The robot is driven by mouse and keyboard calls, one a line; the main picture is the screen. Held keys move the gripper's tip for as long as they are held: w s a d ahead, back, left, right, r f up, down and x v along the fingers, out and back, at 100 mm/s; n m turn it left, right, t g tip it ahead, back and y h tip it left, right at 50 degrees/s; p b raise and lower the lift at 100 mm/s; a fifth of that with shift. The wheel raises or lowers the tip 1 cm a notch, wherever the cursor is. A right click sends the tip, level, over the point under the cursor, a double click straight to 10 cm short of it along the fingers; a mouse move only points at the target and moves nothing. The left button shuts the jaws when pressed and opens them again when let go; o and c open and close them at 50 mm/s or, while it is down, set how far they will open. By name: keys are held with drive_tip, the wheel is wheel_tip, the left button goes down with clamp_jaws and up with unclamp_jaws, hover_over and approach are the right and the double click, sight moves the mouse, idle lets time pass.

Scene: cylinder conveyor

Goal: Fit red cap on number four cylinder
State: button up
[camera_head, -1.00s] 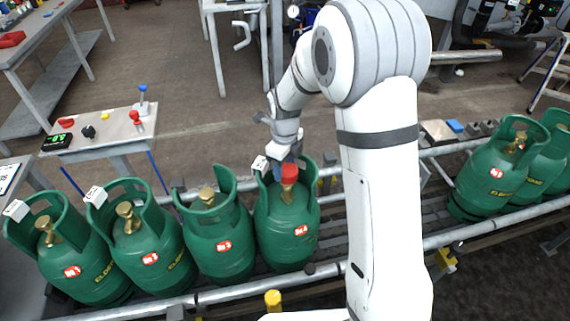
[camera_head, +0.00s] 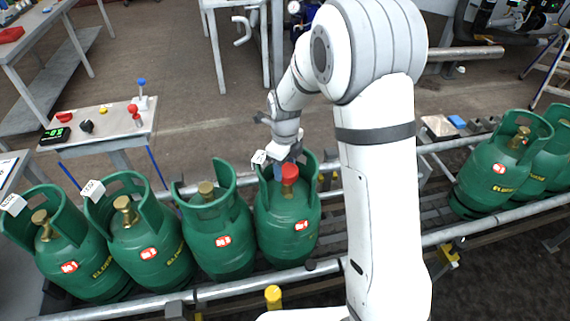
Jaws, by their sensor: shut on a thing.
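The number four cylinder (camera_head: 289,231) is green and stands upright on the conveyor, the rightmost of the near row. The red cap (camera_head: 289,172) is at the top of its valve, inside the collar. My gripper (camera_head: 281,166) reaches down into the collar from behind and is shut on the red cap. The fingertips are small and partly hidden by the collar and cap, so I cannot tell how fully the cap sits on the valve.
Several more green cylinders (camera_head: 222,240) stand to the left with bare brass valves. More cylinders (camera_head: 493,180) stand at the far right. The conveyor rail (camera_head: 225,291) runs along the front. A small control table (camera_head: 115,130) stands behind left.

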sight(285, 168)
drive_tip(key=shift+f+b, duration=0.3)
drive_tip(key=shift+f, duration=0.2)
drive_tip(key=o, duration=1)
drive_tip(key=shift+o, duration=0.2)
drive_tip(key=shift+r, duration=0.1)
wheel_tip(285, 168, up, 7)
drive_tip(key=shift+r, duration=0.35)
